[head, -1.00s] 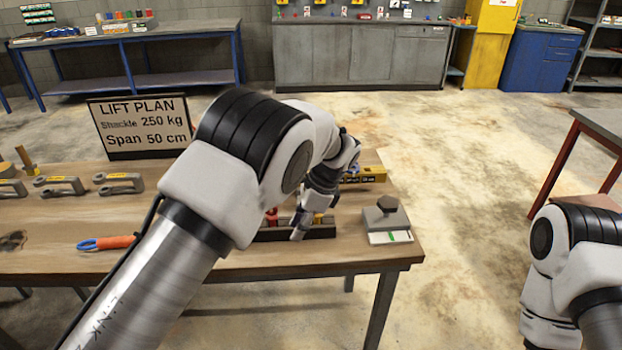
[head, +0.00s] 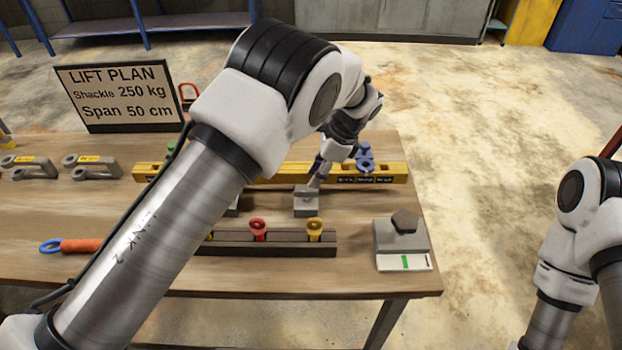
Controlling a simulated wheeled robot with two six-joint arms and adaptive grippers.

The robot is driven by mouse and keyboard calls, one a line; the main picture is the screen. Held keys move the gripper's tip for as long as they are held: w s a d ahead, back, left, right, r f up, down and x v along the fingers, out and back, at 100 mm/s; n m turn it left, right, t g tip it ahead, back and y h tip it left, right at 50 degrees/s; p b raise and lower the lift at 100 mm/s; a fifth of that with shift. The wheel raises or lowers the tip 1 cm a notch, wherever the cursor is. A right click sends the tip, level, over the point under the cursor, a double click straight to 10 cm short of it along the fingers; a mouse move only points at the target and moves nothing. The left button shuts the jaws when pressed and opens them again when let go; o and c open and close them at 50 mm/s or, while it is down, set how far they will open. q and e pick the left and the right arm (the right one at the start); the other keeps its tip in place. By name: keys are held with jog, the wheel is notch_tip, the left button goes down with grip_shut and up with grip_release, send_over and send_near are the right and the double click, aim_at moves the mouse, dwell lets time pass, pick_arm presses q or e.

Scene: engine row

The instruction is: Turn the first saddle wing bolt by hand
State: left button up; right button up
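My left gripper (head: 316,182) points down at a small grey block (head: 306,207) on the wooden table. Its fingertips look very near or on the block's top; contact and finger gap are too small to tell. A yellow beam (head: 400,175) with dark markings lies behind it. I cannot tell which part is the first saddle wing bolt; my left arm covers much of the beam's middle. My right gripper is out of view.
A dark rack (head: 285,246) in front holds a red (head: 258,228) and a yellow (head: 315,228) piece. A grey block with a green-marked plate (head: 402,262) stands at right. Grey shackles (head: 92,166), an orange-handled tool (head: 82,245) and a lift plan sign (head: 120,95) are at left.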

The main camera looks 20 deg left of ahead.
aim_at(306, 192)
pick_arm(q)
jog(key=shift+s+a+f+p, duration=0.2)
jog(key=shift+s+a+f, duration=0.15)
jog(key=shift+f, duration=0.3)
jog(key=shift+s+a+f+p, duration=0.15)
jog(key=shift+s+a+f, duration=0.2)
jog(key=shift+f, duration=0.25)
jog(key=f, duration=0.2)
jog(key=w, duration=0.1)
jog(key=shift+a+f, duration=0.3)
jog(key=shift+f, duration=0.1)
jog(key=shift+s+r, duration=0.2)
jog(key=shift+s, duration=0.05)
jog(key=shift+c, duration=0.7)
jog(key=shift+s, duration=0.1)
grip_shut()
jog(key=shift+f, duration=0.1)
